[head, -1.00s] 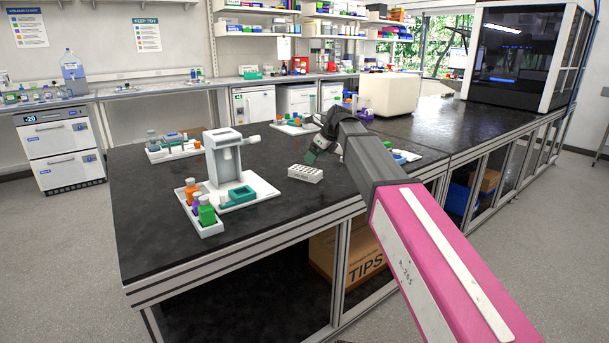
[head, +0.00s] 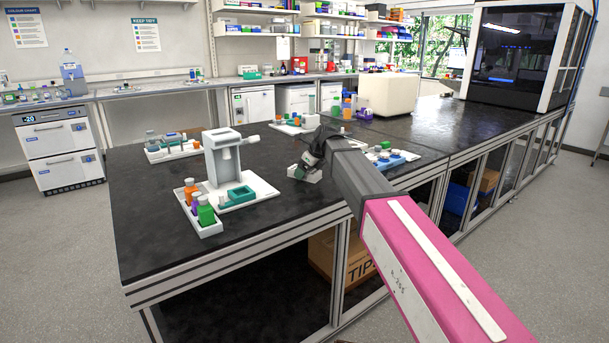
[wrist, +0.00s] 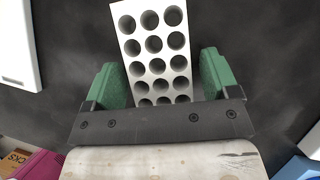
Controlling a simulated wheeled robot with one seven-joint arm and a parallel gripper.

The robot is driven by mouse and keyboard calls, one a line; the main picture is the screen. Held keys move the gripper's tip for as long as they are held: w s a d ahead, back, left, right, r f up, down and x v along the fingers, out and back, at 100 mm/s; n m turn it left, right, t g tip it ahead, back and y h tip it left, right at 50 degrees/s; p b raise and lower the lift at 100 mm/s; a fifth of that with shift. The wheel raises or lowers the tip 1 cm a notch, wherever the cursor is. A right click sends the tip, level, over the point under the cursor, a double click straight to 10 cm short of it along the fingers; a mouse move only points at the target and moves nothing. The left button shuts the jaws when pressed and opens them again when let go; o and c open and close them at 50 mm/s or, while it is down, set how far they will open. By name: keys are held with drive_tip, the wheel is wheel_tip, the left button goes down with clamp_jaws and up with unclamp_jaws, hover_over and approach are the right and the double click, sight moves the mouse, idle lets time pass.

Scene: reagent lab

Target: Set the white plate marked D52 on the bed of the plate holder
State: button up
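The white plate (head: 314,178), a block with rows of round holes, sits on the black bench, partly hidden by my gripper (head: 306,170) in the head view. In the wrist view the plate (wrist: 151,43) lies between the two green fingers of my gripper (wrist: 166,80). The fingers are apart, one on each side, with a thin gap visible at the right; contact on the left is unclear. The marking is not readable now. The plate holder, with a teal frame (head: 241,194) on a white base (head: 266,188) beside a grey upright device (head: 222,158), stands left of the plate.
A white tray with orange, purple and green bottles (head: 205,214) stands at the holder's front left. Another rack (head: 172,152) is behind it. A blue rack with vials (head: 388,160) lies right of my arm. Bare bench lies between plate and holder.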

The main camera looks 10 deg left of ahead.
drive_tip(key=c, duration=0.7)
drive_tip(key=shift+r, duration=0.1)
